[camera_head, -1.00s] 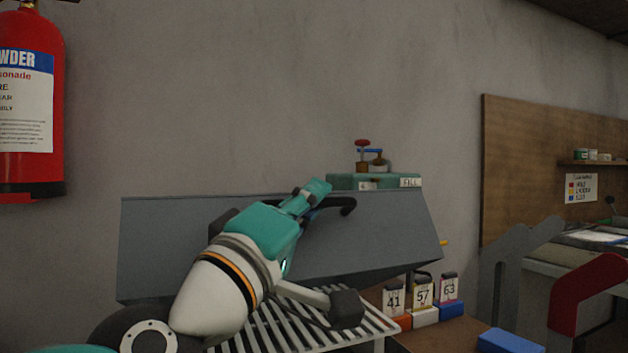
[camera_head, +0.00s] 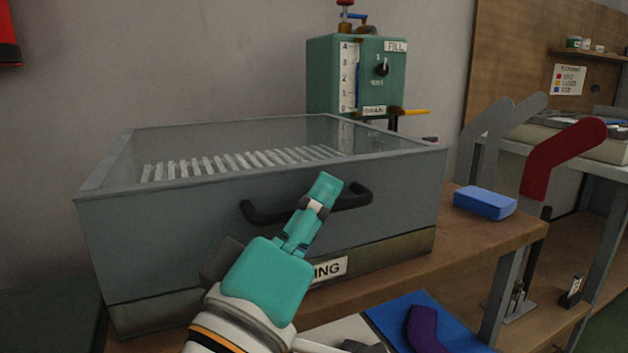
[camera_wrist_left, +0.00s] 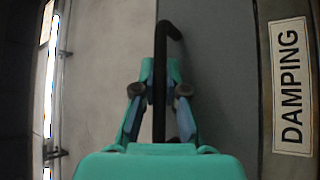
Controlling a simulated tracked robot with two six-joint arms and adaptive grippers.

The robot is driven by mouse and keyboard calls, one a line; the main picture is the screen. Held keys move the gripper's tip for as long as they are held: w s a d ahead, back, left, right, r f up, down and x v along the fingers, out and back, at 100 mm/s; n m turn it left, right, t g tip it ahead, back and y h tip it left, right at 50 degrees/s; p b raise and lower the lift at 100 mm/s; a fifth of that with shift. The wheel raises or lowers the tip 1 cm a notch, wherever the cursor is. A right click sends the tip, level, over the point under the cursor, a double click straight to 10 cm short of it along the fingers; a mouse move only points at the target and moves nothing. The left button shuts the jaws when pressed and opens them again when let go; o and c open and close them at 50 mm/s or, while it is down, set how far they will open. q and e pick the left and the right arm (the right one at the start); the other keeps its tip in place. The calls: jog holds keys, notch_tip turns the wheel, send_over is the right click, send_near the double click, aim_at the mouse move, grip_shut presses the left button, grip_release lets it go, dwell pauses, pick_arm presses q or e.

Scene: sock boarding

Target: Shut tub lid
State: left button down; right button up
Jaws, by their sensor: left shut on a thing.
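The damping tub stands on the wooden bench, its grey lid (camera_head: 190,225) down over the brownish base band (camera_head: 395,255). I see no clear gap along the visible front edge; my arm hides part of it. A dark bar handle (camera_head: 357,198) is on the lid's front face. My left gripper (camera_head: 322,192) is shut on this handle near its middle; in the left wrist view the handle (camera_wrist_left: 160,95) runs between the teal fingers (camera_wrist_left: 159,75). A white DAMPING label (camera_wrist_left: 290,87) is beside it. My right gripper is not in view.
Pale slats (camera_head: 240,162) show inside the tub's top. A green FILL and DRAIN unit (camera_head: 325,75) stands behind. A blue block (camera_head: 485,203) lies on the bench at right, near grey and red sock-shaped boards (camera_head: 565,155). A purple sock (camera_head: 430,330) lies below on blue cloth.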

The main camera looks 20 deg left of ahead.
pick_arm(q)
jog(key=shift+s+d+f, duration=0.15)
jog(key=shift+d+f, duration=0.2)
jog(key=shift+f, duration=0.3)
jog(key=c, duration=1.5)
grip_release()
jog(key=shift+s+a+r, duration=0.1)
jog(key=v, duration=1.2)
